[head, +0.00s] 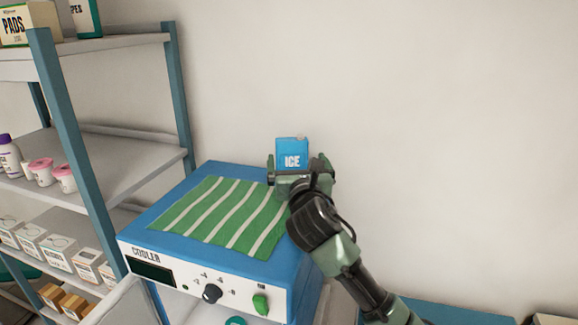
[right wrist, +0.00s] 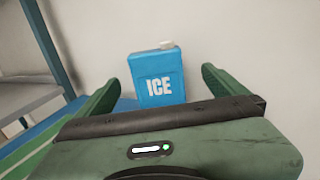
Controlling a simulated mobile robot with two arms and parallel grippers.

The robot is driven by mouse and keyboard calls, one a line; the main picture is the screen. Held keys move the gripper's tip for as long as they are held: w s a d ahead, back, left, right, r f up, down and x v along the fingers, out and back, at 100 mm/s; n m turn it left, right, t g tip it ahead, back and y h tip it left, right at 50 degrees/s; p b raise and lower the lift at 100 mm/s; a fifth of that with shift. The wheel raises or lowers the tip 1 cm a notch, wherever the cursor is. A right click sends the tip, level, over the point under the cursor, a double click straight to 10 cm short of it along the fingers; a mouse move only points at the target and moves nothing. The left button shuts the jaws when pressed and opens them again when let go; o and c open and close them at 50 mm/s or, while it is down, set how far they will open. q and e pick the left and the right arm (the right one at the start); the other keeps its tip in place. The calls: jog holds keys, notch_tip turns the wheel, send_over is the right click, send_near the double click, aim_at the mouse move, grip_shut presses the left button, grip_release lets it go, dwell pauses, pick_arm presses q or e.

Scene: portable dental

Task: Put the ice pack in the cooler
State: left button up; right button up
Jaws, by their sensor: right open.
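The blue ice pack (head: 291,152), marked ICE and with a pale cap, stands upright at the back of the cooler's top. It also shows in the right wrist view (right wrist: 158,80). The cooler (head: 172,200) is a blue box with a white front panel, a knob and a green switch. My right gripper (head: 298,164) is open, its fingers reaching toward the ice pack. My left gripper is not in view.
A green and white striped cloth (head: 222,214) covers much of the cooler's top. A shelf rack (head: 62,110) with boxes, cups and bottles stands close on the left. A wall rises behind the cooler. A blue surface (head: 430,312) shows at the lower right.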

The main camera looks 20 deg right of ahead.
aim_at(292, 147)
jog(key=shift+w+d+p, duration=0.15)
jog(key=shift+w+p, duration=0.2)
jog(key=shift+w, duration=0.9)
jog(key=shift+w+r, duration=0.1)
jog(key=shift+w, duration=0.05)
jog(key=shift+w+d+r+p, duration=0.1)
jog(key=shift+w+r+p, duration=0.05)
jog(key=shift+r+p, duration=0.15)
jog(key=shift+w+r+p, duration=0.15)
jog(key=shift+w+p, duration=0.25)
jog(key=shift+w, duration=0.2)
jog(key=shift+w+r+p, duration=0.15)
jog(key=shift+w+p, duration=0.25)
jog(key=shift+w, duration=0.15)
jog(key=shift+w+d+f, duration=0.1)
jog(key=shift+w+f, duration=0.05)
jog(key=shift+w, duration=0.45)
jog(key=shift+w+d+f, duration=0.1)
jog(key=shift+w+f, duration=0.05)
jog(key=shift+w, duration=0.45)
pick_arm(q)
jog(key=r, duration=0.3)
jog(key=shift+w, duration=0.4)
pick_arm(e)
jog(key=shift+s, duration=0.1)
jog(key=shift+c, duration=1.2)
jog(key=shift+r, duration=0.1)
jog(key=c, duration=1.7)
